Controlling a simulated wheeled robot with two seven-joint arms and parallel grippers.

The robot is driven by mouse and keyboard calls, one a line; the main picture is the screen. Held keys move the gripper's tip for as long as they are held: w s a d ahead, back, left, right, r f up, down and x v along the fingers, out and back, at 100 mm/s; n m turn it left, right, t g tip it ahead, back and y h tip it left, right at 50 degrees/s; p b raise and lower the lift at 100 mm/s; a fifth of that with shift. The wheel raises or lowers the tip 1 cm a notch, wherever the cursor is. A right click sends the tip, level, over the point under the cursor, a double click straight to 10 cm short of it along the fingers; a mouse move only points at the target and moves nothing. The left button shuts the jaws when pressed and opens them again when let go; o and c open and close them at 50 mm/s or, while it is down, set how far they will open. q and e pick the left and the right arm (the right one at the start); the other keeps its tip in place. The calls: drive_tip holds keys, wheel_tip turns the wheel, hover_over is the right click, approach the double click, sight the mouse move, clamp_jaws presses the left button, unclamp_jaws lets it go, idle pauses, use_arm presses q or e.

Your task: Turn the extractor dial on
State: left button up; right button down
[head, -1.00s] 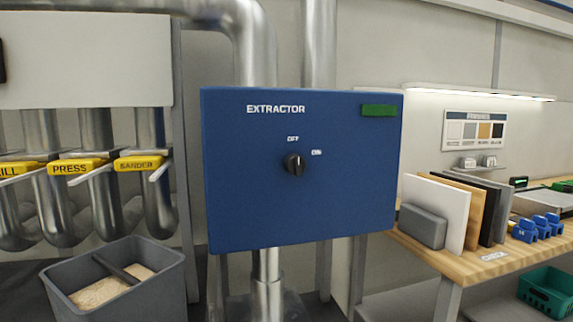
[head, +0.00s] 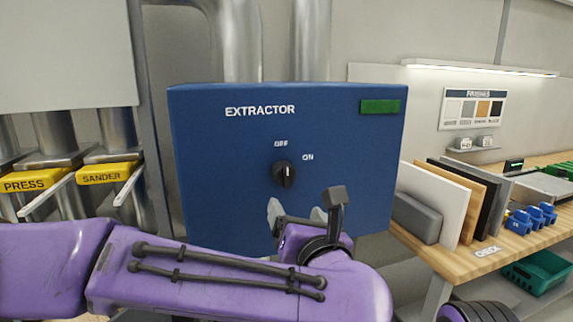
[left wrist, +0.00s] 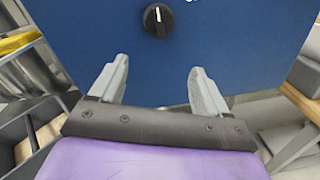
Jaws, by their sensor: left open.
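The black extractor dial (head: 285,173) is on the front of the blue extractor box (head: 210,190). Its white mark points up toward OFF; the ON label is to its upper right. The dial also shows at the top of the left wrist view (left wrist: 158,20). My left gripper (head: 297,212) is open and empty, just below the dial and apart from it. In the left wrist view its two grey fingers (left wrist: 155,82) are spread, with the dial beyond the gap between them. My right gripper is not in view.
Yellow PRESS (head: 28,183) and SANDER (head: 107,174) handles are on ducts at the left. A wooden bench (head: 470,262) at the right holds upright panels, a grey block and blue clamps. A green crate (head: 540,272) is below it.

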sight(286, 180)
use_arm(q)
drive_tip(key=shift+n, duration=0.6)
drive_tip(key=w+r+p, duration=0.1)
drive_tip(key=w, duration=0.1)
drive_tip(key=w+a+r+p, duration=0.1)
drive_tip(key=w, duration=0.2)
drive_tip(key=w+a+r+p, duration=0.1)
drive_tip(key=w+p, duration=0.1)
drive_tip(key=w, duration=0.1)
drive_tip(key=shift+w+f, duration=0.1)
drive_tip(key=shift+w, duration=0.55)
drive_tip(key=c, duration=1)
